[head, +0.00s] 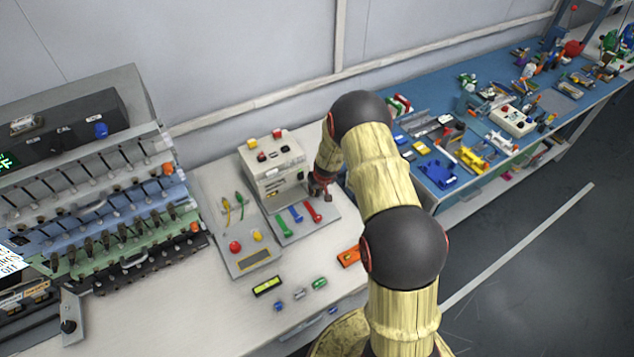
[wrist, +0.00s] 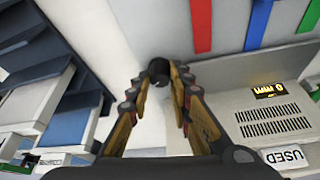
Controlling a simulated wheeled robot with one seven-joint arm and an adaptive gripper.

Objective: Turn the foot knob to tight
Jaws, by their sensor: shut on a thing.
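A small dark round knob (wrist: 158,71), which I take to be the foot knob, sits between my fingertips in the wrist view, at the edge of a pale grey plate. My gripper (wrist: 160,78) is shut on it, with a finger on each side. In the head view my gripper (head: 321,189) is low at the right corner of the plate with coloured strips, beside the white box. My fingers largely hide the knob there. Its turn mark is not visible, so I cannot tell how tight it is.
Red, blue and green strips (head: 296,214) lie on the plate close to my gripper. The white box (head: 272,170) stands just left of it. A rack of cells (head: 100,200) fills the left. A cluttered blue bench (head: 440,175) is at right.

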